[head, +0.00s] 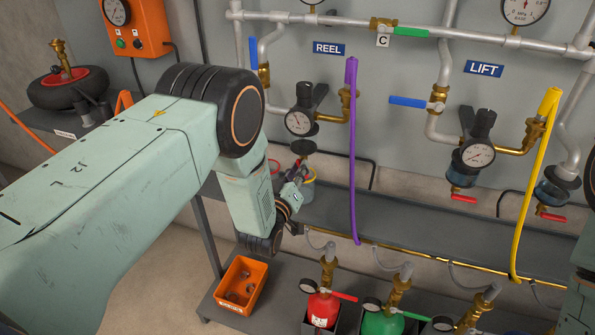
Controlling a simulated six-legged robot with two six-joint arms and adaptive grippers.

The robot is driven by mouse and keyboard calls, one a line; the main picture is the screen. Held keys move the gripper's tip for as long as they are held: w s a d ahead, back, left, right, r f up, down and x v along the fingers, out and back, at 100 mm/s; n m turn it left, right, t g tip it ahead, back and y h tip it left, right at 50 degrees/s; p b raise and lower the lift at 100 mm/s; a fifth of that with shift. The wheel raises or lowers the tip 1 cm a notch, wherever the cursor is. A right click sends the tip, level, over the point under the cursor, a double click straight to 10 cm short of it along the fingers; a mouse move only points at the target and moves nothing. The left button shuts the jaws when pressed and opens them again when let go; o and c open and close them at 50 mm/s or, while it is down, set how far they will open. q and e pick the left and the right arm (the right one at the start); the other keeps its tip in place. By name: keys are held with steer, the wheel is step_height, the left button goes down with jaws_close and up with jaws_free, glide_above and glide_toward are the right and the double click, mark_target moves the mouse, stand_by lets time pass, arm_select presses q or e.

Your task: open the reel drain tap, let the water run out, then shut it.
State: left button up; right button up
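Below the blue REEL sign (328,48) hangs the reel regulator with its round gauge (299,122). A dark round part (303,147) sits just under it. My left gripper (296,188) is at the end of the pale green arm, below that part and close to it. Small red and yellow patches show beside the fingers, but I cannot tell which is the reel drain tap. The gripper and wrist cover much of this spot. The fingers are too small and crowded to tell if they are open or shut. No running water can be made out. My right gripper is not in view.
A purple hose (352,150) hangs right of the reel regulator. The LIFT regulator (478,150) has a red drain lever (463,198). A dark shelf (430,222) runs below. An orange bin (241,285) and red and green bottles (381,325) stand underneath.

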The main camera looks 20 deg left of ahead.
arm_select(q)
jaws_close()
steer(key=shift+n, duration=0.3)
steer(key=shift+d+r+n+p, duration=0.1)
steer(key=shift+n+p, duration=0.6)
steer(key=shift+n, duration=2.15)
steer(key=shift+d+r+n+p, duration=0.1)
steer(key=shift+n+p, duration=0.6)
steer(key=shift+n, duration=2.15)
